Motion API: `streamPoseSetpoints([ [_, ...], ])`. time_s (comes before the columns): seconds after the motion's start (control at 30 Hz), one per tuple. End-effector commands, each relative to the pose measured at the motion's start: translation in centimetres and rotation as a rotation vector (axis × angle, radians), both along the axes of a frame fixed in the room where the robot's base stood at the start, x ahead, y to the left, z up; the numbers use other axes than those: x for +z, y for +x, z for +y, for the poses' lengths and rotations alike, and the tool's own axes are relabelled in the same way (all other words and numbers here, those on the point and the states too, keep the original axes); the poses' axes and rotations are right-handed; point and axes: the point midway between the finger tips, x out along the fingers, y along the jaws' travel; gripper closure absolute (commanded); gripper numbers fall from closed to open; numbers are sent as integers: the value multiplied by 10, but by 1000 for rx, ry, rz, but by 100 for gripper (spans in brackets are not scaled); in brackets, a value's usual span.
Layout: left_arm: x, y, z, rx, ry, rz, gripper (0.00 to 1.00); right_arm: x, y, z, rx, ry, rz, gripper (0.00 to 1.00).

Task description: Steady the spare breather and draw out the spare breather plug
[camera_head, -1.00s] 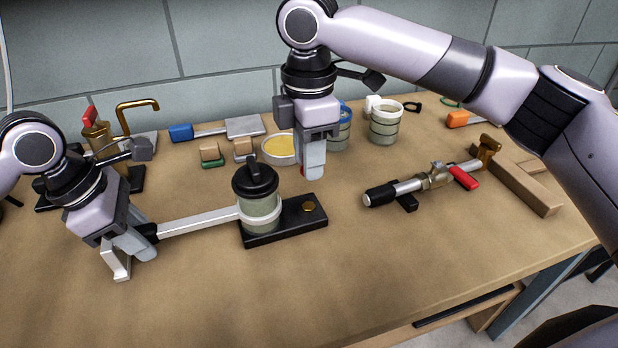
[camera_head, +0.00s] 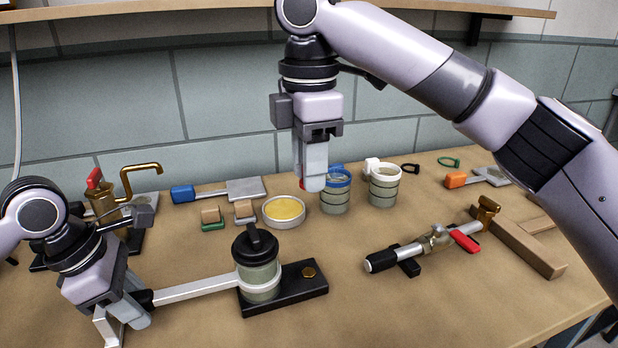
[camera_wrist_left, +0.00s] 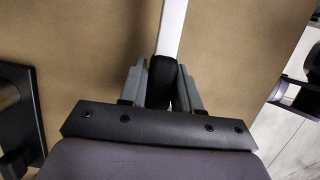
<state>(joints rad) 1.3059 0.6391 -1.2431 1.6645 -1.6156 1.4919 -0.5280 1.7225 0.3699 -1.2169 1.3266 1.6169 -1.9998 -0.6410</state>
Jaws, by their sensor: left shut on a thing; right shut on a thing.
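A grey-green canister (camera_head: 262,279) with a black T-handled lid (camera_head: 255,243) stands upright on a black base plate (camera_head: 290,290). A white band around it runs into a long white bar (camera_head: 195,289). My left gripper (camera_head: 142,304) is shut on the black grip at the bar's left end; the left wrist view shows the black grip (camera_wrist_left: 162,80) between the fingers. My right gripper (camera_head: 314,182) hangs above the table, shut on a small red thing (camera_head: 301,181) mostly hidden by the fingers. I cannot tell which thing is the spare breather.
Behind the canister are a yellow-filled dish (camera_head: 284,211), a blue-rimmed jar (camera_head: 335,198) and a white-rimmed jar (camera_head: 384,187). A brass tap (camera_head: 125,185) stands at left. A valved pipe (camera_head: 435,240) lies at right near a wooden block (camera_head: 525,250). The front middle is clear.

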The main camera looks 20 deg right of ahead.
Motion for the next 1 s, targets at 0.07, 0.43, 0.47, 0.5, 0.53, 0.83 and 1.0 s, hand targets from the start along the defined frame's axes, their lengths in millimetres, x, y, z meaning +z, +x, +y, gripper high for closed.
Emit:
streamPoseSetpoints([
  [0.07,1,0,0,0,-2,-1,100,7,0,0,0,-1,-2,97],
  [0.43,1,0,0,0,-2,-1,100,12,0,0,0,-1,0,97],
  [0.47,1,0,0,0,-2,-1,58,12,0,0,0,-1,0,97],
  [0.5,1,0,0,0,-2,-1,45,12,0,0,0,-1,0,97],
  [0.53,1,0,0,0,-2,-1,38,12,0,0,0,-1,0,97],
  [0.83,1,0,0,0,-1,-1,38,12,0,0,0,0,0,97],
  [1.0,18,1,5,1,-2,-5,38,12,0,0,0,0,0,97],
])
